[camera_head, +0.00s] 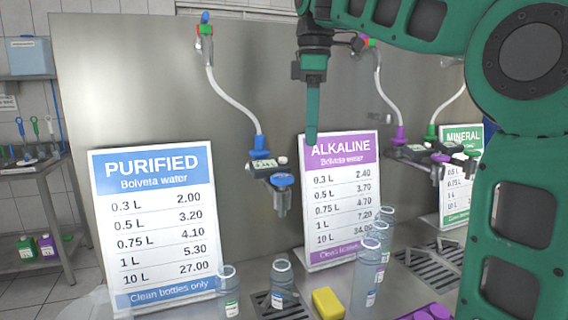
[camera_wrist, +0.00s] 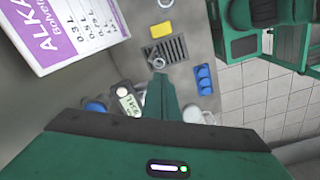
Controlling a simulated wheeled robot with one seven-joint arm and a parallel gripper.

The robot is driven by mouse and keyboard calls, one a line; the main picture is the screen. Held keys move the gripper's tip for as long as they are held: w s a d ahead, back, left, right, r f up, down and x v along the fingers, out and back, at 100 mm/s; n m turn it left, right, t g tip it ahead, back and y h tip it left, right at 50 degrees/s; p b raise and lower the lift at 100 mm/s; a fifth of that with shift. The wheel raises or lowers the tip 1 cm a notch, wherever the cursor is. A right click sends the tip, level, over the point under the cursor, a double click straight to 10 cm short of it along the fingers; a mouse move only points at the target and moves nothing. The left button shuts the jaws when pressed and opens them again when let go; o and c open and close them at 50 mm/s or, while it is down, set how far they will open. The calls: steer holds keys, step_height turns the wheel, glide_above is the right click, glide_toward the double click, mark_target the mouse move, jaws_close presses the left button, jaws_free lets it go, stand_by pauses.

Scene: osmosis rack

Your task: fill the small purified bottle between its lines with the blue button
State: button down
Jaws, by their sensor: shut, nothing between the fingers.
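My gripper (camera_head: 312,138) points down in front of the alkaline sign, its green fingers together and empty, above and right of the purified dispenser. Its fingers also show in the wrist view (camera_wrist: 158,80). The purified dispenser's blue button (camera_head: 281,180) sits on its head, beside a small display (camera_head: 264,164); the gripper is apart from it. A small clear bottle (camera_head: 283,288) stands upright below the nozzle (camera_head: 281,205), at the drain grate. Its fill lines and water level are too small to make out. Another small bottle (camera_head: 229,297) stands to its left.
The purified sign (camera_head: 155,225) stands at left, the alkaline sign (camera_head: 340,200) behind my gripper. Several taller bottles (camera_head: 365,280) stand right of a yellow block (camera_head: 328,303). The alkaline dispenser (camera_head: 412,153) hangs farther right. Open space lies between gripper and purified dispenser.

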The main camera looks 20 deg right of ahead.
mark_target(283, 176)
steer(key=w+a+r+n, duration=0.2)
steer(key=a+r+n, duration=0.3)
steer(key=r, duration=0.2)
steer(key=shift+a+n, duration=0.3)
steer(key=shift+a, duration=0.05)
step_height(283, 176, down, 14)
steer(key=shift+w+r, duration=0.1)
stand_by(0.4)
steer(key=shift+f, duration=1.1)
stand_by(4.7)
